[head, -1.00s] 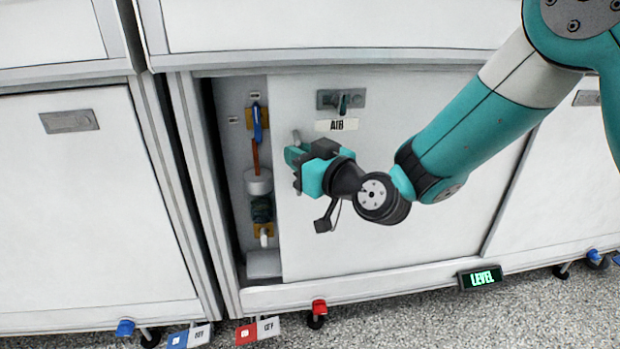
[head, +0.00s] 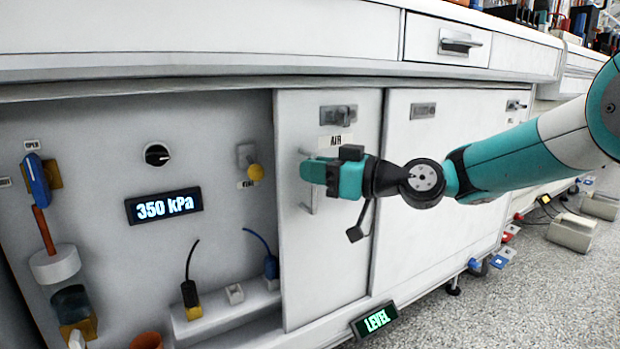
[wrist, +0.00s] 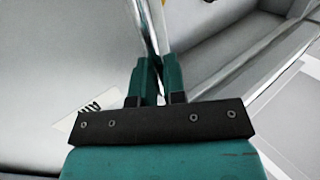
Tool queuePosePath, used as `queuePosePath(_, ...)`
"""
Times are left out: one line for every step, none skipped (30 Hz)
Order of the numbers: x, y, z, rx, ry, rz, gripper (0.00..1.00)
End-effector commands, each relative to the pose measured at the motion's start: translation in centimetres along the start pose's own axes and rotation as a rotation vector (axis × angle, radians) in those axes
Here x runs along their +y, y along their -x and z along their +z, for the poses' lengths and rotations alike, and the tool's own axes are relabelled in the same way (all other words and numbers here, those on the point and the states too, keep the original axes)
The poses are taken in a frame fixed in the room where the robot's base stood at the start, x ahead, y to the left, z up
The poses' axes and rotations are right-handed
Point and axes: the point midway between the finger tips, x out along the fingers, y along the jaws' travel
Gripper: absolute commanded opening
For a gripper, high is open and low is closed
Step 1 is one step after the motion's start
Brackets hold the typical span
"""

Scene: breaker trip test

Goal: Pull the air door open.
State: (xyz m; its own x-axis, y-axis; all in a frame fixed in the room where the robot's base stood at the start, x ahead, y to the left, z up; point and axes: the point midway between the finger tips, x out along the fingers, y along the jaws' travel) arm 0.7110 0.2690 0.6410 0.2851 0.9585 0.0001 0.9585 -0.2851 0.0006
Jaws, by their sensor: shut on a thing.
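The white sliding door labelled AIR (head: 322,262) stands slid to the right in the head view, partly in front of the panel beside it. Its left side is uncovered and shows the cabinet's inside. A metal bar handle (head: 307,208) runs upright near the door's left edge. My gripper (head: 306,171) is at this handle, with its fingers shut around it. In the wrist view the fingers (wrist: 158,80) close on the upright metal bar (wrist: 143,25). The AIR label (head: 335,141) and a latch (head: 338,115) sit above my gripper.
The open bay shows a 350 kPa display (head: 164,205), a black knob (head: 157,155), a yellow vent knob (head: 255,172) and a blue-handled valve (head: 37,180). A LEVEL display (head: 375,320) is at the cabinet's bottom edge.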

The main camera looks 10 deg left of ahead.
Motion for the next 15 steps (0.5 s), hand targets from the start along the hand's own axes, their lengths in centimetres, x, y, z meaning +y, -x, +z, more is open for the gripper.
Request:
queuePosePath(0.9, 0.4, 0.2, -0.002, -0.001, -0.001, 0.00)
queuePosePath(1.3, 0.6, 0.2, -0.003, -0.002, -0.004, 0.00)
queuePosePath(1.9, 0.8, 0.1, -0.002, -0.001, -0.007, 0.00)
queuePosePath(2.2, 1.0, 0.1, -0.002, -0.002, -0.007, 0.00)
queuePosePath(2.6, 1.2, 0.1, -0.003, -0.002, -0.009, 0.00)
queuePosePath(2.9, 1.4, 0.2, -0.003, -0.002, -0.011, 0.00)
queuePosePath(3.2, 1.6, 0.2, -0.002, -0.003, -0.011, 0.00)
queuePosePath(3.5, 1.7, 0.1, -0.002, -0.002, -0.012, 0.00)
queuePosePath(3.8, 1.8, 0.1, -0.002, -0.001, -0.012, 0.00)
queuePosePath(3.9, 1.9, 0.1, -0.002, -0.001, -0.012, 0.00)
queuePosePath(4.0, 2.0, 0.1, -0.002, -0.001, -0.013, 0.00)
queuePosePath(4.2, 2.1, 0.1, -0.003, -0.001, -0.013, 0.00)
queuePosePath(4.3, 2.1, 0.1, -0.002, -0.001, -0.013, 0.00)
queuePosePath(4.3, 2.1, 0.1, -0.002, -0.001, -0.014, 0.00)
queuePosePath(4.4, 2.2, 0.1, -0.002, -0.001, -0.013, 0.00)
